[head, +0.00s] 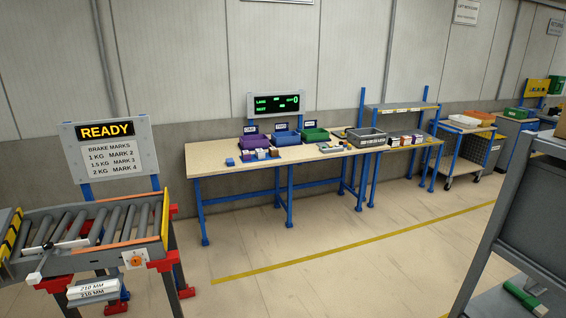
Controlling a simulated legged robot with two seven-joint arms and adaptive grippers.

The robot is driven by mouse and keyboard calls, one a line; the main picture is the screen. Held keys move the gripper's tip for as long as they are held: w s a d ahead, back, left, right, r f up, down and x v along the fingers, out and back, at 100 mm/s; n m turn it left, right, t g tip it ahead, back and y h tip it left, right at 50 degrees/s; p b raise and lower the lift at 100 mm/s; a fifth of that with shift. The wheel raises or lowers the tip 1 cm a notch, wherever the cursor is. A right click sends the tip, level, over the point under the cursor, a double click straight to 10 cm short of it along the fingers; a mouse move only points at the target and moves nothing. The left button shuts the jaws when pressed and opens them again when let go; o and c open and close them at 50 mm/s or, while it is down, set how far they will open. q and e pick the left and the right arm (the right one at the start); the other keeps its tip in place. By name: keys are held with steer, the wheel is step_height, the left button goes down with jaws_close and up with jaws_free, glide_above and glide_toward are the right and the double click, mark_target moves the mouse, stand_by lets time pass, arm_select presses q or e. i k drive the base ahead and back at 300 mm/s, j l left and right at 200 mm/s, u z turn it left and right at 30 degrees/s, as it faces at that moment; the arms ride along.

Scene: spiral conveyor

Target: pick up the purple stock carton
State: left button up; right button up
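A purple open-topped bin or carton (254,141) stands at the left of a row on the long workbench (213,161), across the floor from me. A blue bin (285,138) and a green bin (315,134) stand to its right. Small boxes lie in front of the purple one, including a small blue one (230,162) at the left. They are too small to tell whether any is a purple carton. Neither of my grippers shows in the head view.
A roller conveyor (95,228) with a READY sign (106,130) stands at the near left. A grey frame (509,215) with a green-and-white box (522,296) stands at the near right. Open floor (330,262) lies between them, crossed by a yellow line.

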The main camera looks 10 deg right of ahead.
mark_target(416, 140)
steer(key=i+z, duration=0.2)
steer(key=i, duration=0.35)
steer(key=i+j+z, duration=0.2)
steer(key=i, duration=0.35)
steer(key=i+z, duration=0.25)
steer(key=i, duration=0.35)
steer(key=i+l+z, duration=0.15)
steer(key=i, duration=0.4)
steer(key=i+z, duration=0.15)
steer(key=i, duration=0.45)
steer(key=i+j+z, duration=0.15)
steer(key=i, duration=0.4)
steer(key=i+z, duration=0.15)
steer(key=i, duration=0.45)
steer(key=i+j+z, duration=0.15)
steer(key=i, duration=0.4)
steer(key=i+l, duration=0.1)
steer(key=i, duration=0.5)
steer(key=i+l, duration=0.1)
steer(key=i, duration=0.5)
steer(key=i+l+u, duration=0.1)
steer(key=i, duration=0.5)
steer(key=i+l, duration=0.15)
steer(key=i, duration=0.45)
steer(key=i+l+u, duration=0.15)
steer(key=i+u, duration=0.15)
steer(key=i, duration=0.15)
